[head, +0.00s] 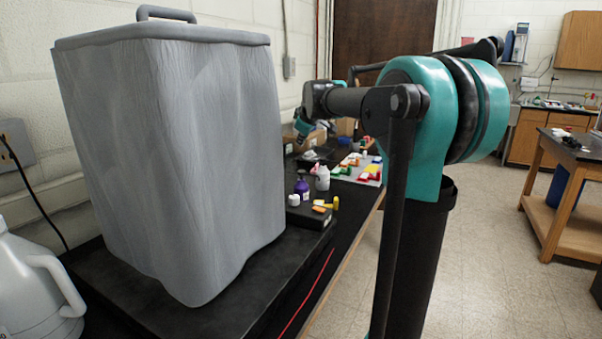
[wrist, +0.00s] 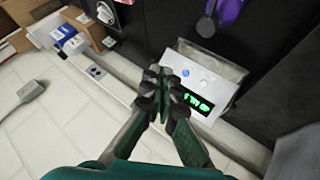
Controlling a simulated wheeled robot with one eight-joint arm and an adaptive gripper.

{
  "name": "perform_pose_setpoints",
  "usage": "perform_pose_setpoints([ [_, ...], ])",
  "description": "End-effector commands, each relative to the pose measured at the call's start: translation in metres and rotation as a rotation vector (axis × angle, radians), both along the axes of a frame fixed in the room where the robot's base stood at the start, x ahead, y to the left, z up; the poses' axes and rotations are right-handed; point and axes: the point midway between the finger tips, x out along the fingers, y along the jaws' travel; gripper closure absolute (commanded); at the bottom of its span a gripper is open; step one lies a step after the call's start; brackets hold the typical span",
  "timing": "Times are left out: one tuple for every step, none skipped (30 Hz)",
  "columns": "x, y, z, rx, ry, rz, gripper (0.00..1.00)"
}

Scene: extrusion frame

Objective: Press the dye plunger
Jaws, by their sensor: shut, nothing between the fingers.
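My gripper (wrist: 160,72) is shut and empty in the wrist view. Its fingertips lie beside the left edge of a pale metal panel (wrist: 222,78), which has a small blue button, a whitish round button and a dark display with green characters. I cannot tell whether the tips touch the panel. In the head view my gripper (head: 303,127) shows small at the end of my arm, above the dark bench and right of the big grey bin. I cannot pick out a dye plunger for certain in either view.
The big grey lidded bin (head: 180,160) fills the left of the bench. A purple bottle (head: 302,187) and a white bottle (head: 322,178) stand beyond it, near small coloured pieces. Boxes (wrist: 70,40) show at the wrist view's upper left.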

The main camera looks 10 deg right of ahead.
Motion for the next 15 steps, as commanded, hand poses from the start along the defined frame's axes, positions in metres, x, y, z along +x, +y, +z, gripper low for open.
perform_pose_setpoints([
  [0.000, 0.000, -0.005, 0.000, 0.000, 0.000, 1.00],
  [0.000, 0.000, -0.009, 0.000, 0.000, 0.000, 1.00],
  [0.000, 0.000, -0.014, 0.000, 0.000, 0.000, 1.00],
  [0.000, 0.000, -0.018, 0.000, 0.000, 0.000, 1.00],
  [0.000, 0.000, -0.022, 0.000, 0.000, 0.000, 1.00],
  [0.000, 0.000, -0.027, 0.000, 0.000, 0.000, 1.00],
  [0.000, 0.000, -0.031, 0.000, 0.000, 0.000, 1.00],
  [0.000, 0.000, -0.036, 0.000, 0.000, 0.000, 1.00],
  [0.000, 0.000, -0.041, 0.000, 0.000, 0.000, 1.00],
  [0.000, 0.000, -0.045, 0.000, 0.000, 0.000, 1.00],
  [0.000, 0.000, -0.049, 0.000, 0.000, 0.000, 1.00],
  [0.000, 0.000, -0.053, 0.000, 0.000, 0.000, 1.00],
  [0.000, 0.000, -0.057, 0.000, 0.000, 0.000, 1.00],
  [0.000, 0.000, -0.060, 0.000, 0.000, 0.000, 1.00],
  [0.000, 0.000, -0.064, 0.000, 0.000, 0.000, 1.00],
])
